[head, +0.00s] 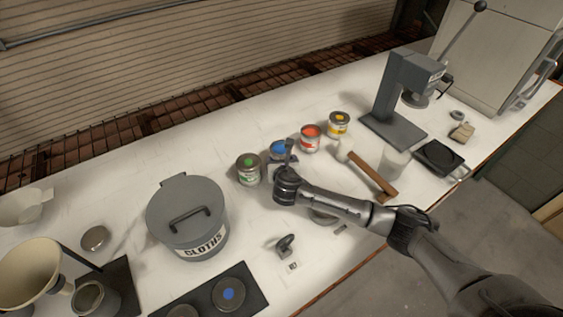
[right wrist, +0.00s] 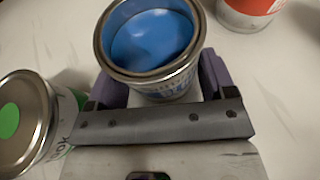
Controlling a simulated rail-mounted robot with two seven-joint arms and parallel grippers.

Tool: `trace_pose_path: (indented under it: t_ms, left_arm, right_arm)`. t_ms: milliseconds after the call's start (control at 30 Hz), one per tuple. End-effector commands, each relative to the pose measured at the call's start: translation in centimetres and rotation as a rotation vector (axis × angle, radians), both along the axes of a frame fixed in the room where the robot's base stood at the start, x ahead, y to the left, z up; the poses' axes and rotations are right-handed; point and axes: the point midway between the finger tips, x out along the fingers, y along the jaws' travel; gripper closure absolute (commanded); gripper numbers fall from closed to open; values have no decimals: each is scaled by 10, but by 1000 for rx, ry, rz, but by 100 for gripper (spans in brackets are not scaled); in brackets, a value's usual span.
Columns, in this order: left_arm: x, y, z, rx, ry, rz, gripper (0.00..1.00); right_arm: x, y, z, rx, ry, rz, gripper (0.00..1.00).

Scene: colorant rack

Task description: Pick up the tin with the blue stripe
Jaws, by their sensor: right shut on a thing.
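The tin with blue (head: 278,148) stands in the row of tins on the white bench, partly hidden behind my right gripper (head: 283,162). In the right wrist view the same tin (right wrist: 150,40) shows a silver rim and a blue top. There my right gripper (right wrist: 163,88) has a purple-grey finger on each side of the tin and is shut on it. The tin looks upright; I cannot tell whether its base touches the bench. My left gripper is not in view.
A green tin (head: 248,169) stands close on the left, also in the wrist view (right wrist: 22,125). A red tin (head: 311,138) and a yellow tin (head: 338,124) stand to the right. A wooden-handled mallet (head: 370,172), a grey cloths bin (head: 188,220) and a press (head: 395,100) are nearby.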

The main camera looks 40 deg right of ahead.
Motion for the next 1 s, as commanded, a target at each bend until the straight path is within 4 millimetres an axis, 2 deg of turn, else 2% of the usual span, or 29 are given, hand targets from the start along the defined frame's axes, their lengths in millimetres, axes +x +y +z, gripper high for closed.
trace_pose_path:
  t_ms: [500,1000]
  left_arm:
    - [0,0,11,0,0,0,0]
    - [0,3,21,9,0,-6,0]
  right_arm:
    - [1,0,40,0,-5,0,55]
    - [-46,-3,65,-1,-2,1,55]
